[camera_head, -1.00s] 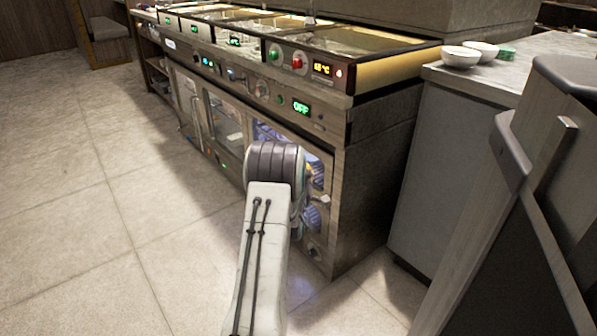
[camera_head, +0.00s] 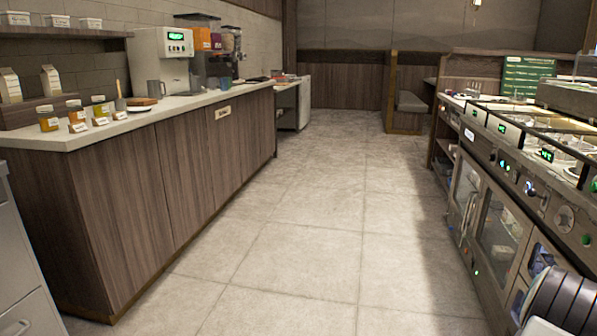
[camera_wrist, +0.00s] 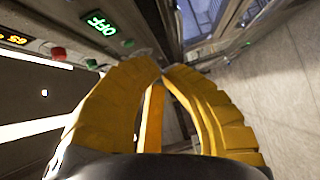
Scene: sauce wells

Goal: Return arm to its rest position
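My gripper (camera_wrist: 161,70) shows in the wrist view as yellow ribbed fingers. The fingertips come together and nothing shows held between them. In the wrist view the gripper is beside the front of the sauce well counter, with a green OFF display (camera_wrist: 101,23) up and to the left. In the head view only a dark ribbed joint of my arm shows, at the bottom right corner; the gripper is outside that view.
The sauce well counter (camera_head: 510,170) runs along the right, with glass-fronted doors below. A wooden counter (camera_head: 190,165) with jars and a coffee machine (camera_head: 162,58) stands on the left. The tiled floor (camera_head: 310,230) between them is clear. A bench (camera_head: 408,105) stands at the back.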

